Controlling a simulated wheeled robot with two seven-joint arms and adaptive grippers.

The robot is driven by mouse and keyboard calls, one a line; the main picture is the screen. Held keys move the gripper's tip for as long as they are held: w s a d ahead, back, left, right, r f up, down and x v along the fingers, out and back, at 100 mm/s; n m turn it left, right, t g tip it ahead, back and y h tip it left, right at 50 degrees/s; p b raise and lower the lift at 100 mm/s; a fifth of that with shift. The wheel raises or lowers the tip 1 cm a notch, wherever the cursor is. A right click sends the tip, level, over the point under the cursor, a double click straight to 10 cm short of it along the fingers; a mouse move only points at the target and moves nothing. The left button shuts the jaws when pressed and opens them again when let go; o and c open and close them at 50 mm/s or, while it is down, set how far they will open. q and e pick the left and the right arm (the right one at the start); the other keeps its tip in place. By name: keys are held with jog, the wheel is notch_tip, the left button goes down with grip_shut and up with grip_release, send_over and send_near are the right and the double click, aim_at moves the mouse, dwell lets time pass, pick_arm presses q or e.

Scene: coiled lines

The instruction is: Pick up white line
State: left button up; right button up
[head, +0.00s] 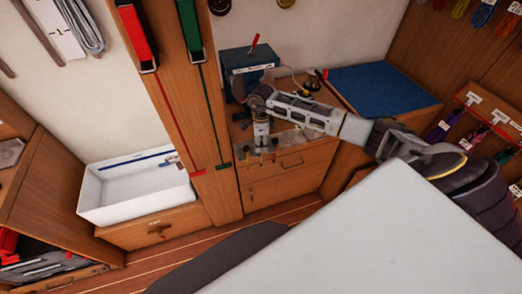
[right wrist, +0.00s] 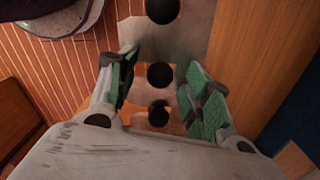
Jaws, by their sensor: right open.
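My right gripper (head: 261,152) points down over the front edge of a wooden drawer unit, by a grey plate (head: 292,162). In the right wrist view my right gripper (right wrist: 158,78) has its green-padded fingers apart. A grey plate with dark round spots (right wrist: 160,75) lies beyond and between them; I cannot tell whether they are holes or knobs. No line shows between the fingers. A pale grey-white coiled line (head: 82,22) hangs on the wall at the upper left, far from the gripper; I cannot tell whether it is the white line. My left gripper is out of view.
Coloured coils (head: 482,14) hang at the right. A blue box (head: 245,66) stands behind my right arm, with a blue mat (head: 378,88) right of it. A white tray (head: 108,213) is at the left. A large pale surface (head: 400,240) fills the lower right.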

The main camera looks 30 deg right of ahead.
jog(key=c, duration=1)
jog(key=shift+r, duration=0.2)
notch_tip(320, 180, up, 18)
jog(key=shift+f+b, duration=0.15)
jog(key=shift+b, duration=1.05)
jog(key=shift+s+f, duration=0.1)
